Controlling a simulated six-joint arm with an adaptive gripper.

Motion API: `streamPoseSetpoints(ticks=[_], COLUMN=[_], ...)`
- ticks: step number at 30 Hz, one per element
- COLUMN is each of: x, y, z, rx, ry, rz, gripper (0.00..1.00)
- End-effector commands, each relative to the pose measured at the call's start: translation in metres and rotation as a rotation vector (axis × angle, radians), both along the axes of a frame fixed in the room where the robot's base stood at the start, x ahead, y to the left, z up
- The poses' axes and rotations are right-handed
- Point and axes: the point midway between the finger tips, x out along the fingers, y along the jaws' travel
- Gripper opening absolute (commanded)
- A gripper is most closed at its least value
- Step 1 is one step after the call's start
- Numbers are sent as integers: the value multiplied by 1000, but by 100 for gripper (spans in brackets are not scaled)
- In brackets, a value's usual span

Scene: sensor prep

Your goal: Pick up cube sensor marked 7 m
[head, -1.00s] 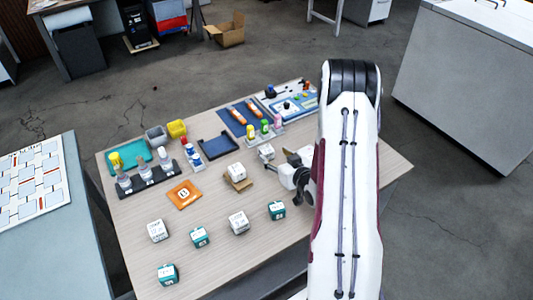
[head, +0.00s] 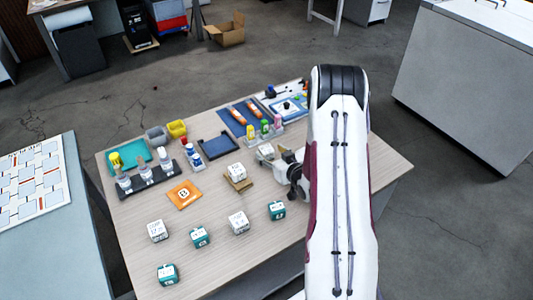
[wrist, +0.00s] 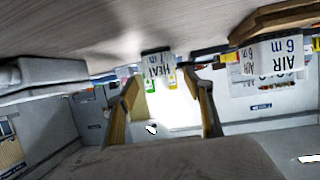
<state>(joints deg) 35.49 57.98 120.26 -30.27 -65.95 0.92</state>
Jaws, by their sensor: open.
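In the wrist view, where the table appears at the top, a pale cube marked HEAT (wrist: 156,66) shows beyond and between my open gripper's fingers (wrist: 168,100). Its second marking is too small to read. A larger white cube marked AIR 6 m (wrist: 283,62) is to the right, by a brown block. In the head view my gripper (head: 275,162) is low over the table, close to a small white cube (head: 265,150), partly hidden by it. Another white cube (head: 237,171) rests on a brown stand (head: 240,185) to its left. I cannot read a 7 m mark on any cube.
White and teal cubes stand nearer the front, including a teal one (head: 277,210) and a white one (head: 239,222). An orange tile (head: 185,194), a dark blue tray (head: 218,146) and a bottle rack (head: 148,180) are left and behind. Coloured bottles (head: 265,127) stand behind my gripper.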

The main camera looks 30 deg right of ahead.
Motion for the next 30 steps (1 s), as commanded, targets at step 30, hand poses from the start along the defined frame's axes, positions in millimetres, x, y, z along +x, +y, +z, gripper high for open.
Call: streamPoseSetpoints(ticks=[30], x=[37], y=[-2], z=[-17], rx=[0], ry=[1], rz=[0], gripper=[51])
